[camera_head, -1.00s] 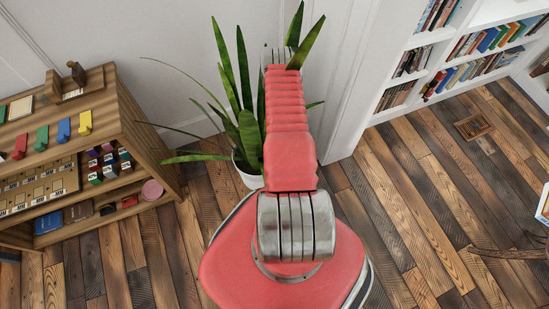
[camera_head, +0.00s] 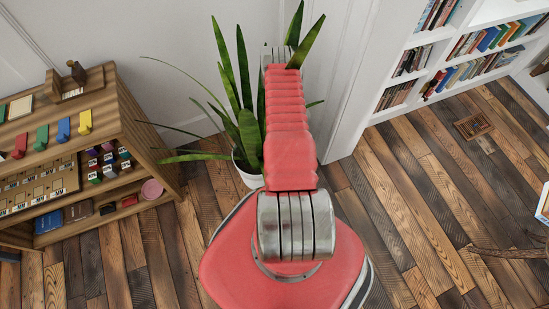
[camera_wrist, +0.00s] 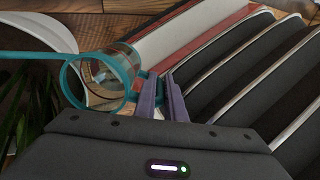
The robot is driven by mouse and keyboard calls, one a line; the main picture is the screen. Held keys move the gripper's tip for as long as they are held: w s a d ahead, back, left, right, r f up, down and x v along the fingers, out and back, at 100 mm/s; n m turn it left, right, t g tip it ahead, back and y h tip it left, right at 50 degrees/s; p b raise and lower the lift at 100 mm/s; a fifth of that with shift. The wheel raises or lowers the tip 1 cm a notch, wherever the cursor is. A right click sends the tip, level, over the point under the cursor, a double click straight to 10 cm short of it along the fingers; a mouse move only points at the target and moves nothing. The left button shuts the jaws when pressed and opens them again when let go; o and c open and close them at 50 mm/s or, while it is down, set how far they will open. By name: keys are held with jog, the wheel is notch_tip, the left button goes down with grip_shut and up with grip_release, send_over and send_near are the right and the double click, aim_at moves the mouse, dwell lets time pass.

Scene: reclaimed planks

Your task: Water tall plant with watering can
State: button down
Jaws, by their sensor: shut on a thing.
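The tall plant has long green leaves (camera_head: 246,78) and stands in a white pot (camera_head: 247,176) by the wall in the head view, partly behind my arm. In the wrist view its dark leaves (camera_wrist: 22,108) show at the lower left, with a white curved rim, likely the pot's (camera_wrist: 52,28), above. The watering can (camera_wrist: 112,72) is clear with teal edges, and a thin teal spout points left toward the pot. My gripper (camera_wrist: 162,84) is shut on the can's teal handle side. In the head view, gripper and can are hidden behind my arm.
A wooden shelf unit (camera_head: 145,120) with coloured items stands left of the plant. A white bookcase (camera_head: 395,65) stands at the right. The plank floor (camera_head: 430,190) on the right is mostly clear, with a small wooden piece (camera_head: 473,127) lying there.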

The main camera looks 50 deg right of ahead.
jog(key=shift+s+a+f+t+h, duration=0.6)
jog(key=shift+s+a+h, duration=0.1)
jog(key=shift+s+a+f+t+h, duration=0.15)
jog(key=shift+f+t+h, duration=0.1)
jog(key=shift+f, duration=0.35)
jog(key=shift+a+f+t+h, duration=0.15)
jog(key=shift+f+t, duration=0.1)
jog(key=shift+f, duration=0.3)
jog(key=shift+a+f+b, duration=0.2)
jog(key=shift+f+b, duration=0.25)
jog(key=shift+b, duration=0.05)
jog(key=shift+s+f+h+b, duration=0.3)
jog(key=shift+f+b, duration=0.2)
jog(key=shift+s+f, duration=0.15)
